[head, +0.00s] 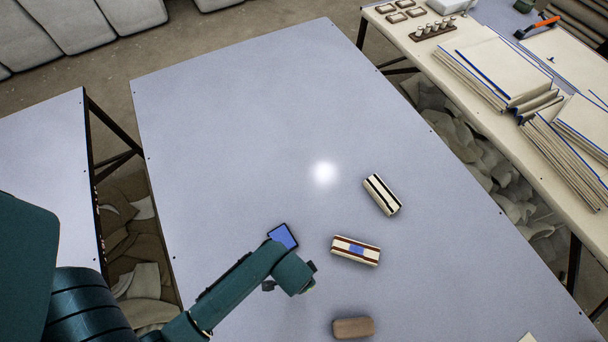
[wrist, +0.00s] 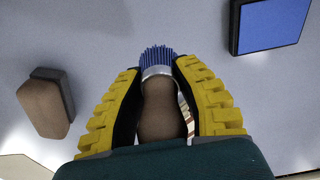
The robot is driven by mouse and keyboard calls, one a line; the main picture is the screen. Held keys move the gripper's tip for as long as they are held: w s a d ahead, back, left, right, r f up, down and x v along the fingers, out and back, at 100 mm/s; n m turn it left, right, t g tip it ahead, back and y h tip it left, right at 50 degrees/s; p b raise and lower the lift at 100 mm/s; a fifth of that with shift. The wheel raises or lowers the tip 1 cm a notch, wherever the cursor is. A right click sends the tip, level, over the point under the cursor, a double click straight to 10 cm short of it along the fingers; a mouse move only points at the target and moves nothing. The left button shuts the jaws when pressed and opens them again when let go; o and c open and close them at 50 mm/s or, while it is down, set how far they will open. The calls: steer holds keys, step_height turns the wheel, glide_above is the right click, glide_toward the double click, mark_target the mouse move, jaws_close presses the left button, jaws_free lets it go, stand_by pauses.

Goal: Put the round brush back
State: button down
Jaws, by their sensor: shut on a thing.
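The round brush (wrist: 158,95) is between the yellow fingers of my gripper (wrist: 158,70) in the wrist view. It has blue bristles, a pale metal collar and a rounded brown handle. My gripper is shut on it, with the bristles pointing up in the picture, past the fingertips. I cannot tell how high it is above the table. In the head view my arm ends over the lower middle of the large grey table (head: 230,130), and the brush is hidden there.
A blue square pad with a dark rim (head: 283,236) lies just beyond my arm. A striped block with a blue patch (head: 356,250), a black-striped block (head: 382,195) and a brown block (head: 353,327) lie to the right. The table's far half is clear. A side table (head: 410,45) holds stacked boards.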

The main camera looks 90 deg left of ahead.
step_height(320, 180, down, 5)
steer(key=shift+f+b, duration=0.1)
steer(key=shift+b, duration=0.45)
steer(key=shift+f, duration=0.1)
steer(key=c, duration=0.8)
jaws_free()
steer(key=r+p, duration=0.1)
steer(key=r, duration=0.3)
steer(key=r+p, duration=0.1)
steer(key=r, duration=0.3)
steer(key=s+r+p, duration=0.1)
steer(key=r, duration=0.3)
steer(key=shift+d+r, duration=0.15)
steer(key=shift+d, duration=0.25)
